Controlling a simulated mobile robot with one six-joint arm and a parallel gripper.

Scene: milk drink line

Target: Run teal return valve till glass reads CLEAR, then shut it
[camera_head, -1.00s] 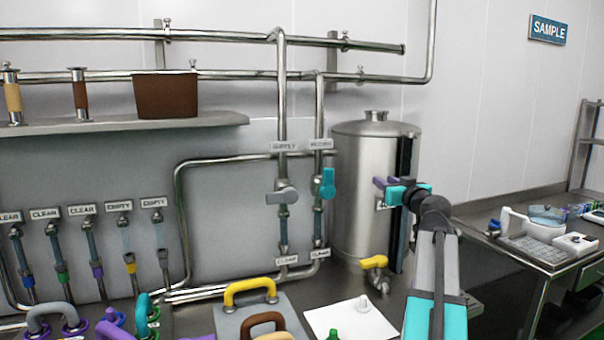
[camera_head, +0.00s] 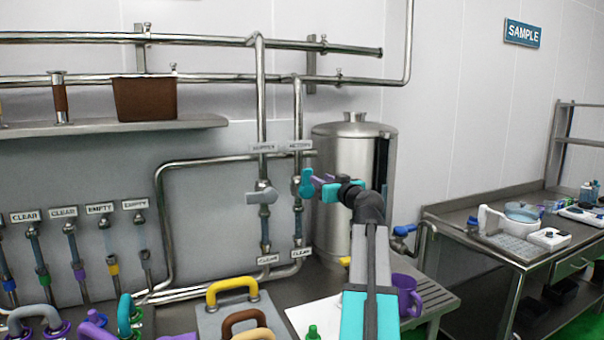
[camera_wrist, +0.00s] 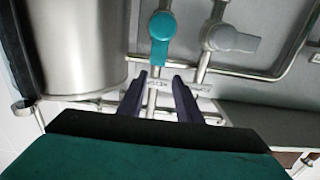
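The teal return valve handle (camera_head: 306,182) sits on the right-hand upright pipe and lies roughly along it. It also shows in the wrist view (camera_wrist: 162,40), upper middle. The return sight glass (camera_head: 298,222) is below it, and the small plate under it (camera_head: 301,253) seems to read CLEAR. My gripper (camera_head: 316,183) is just right of the teal handle in the head view. In the wrist view my gripper (camera_wrist: 163,77) has its two dark purple fingers apart, with the pipe seen between them and the handle just beyond the tips. I cannot tell whether they touch it.
The grey supply valve (camera_head: 262,194) is close by on the left. A steel tank (camera_head: 345,150) stands right behind my gripper. Handled items, including a yellow handle (camera_head: 232,290), and a purple mug (camera_head: 405,290) crowd the bench below. A side table (camera_head: 470,235) stands at right.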

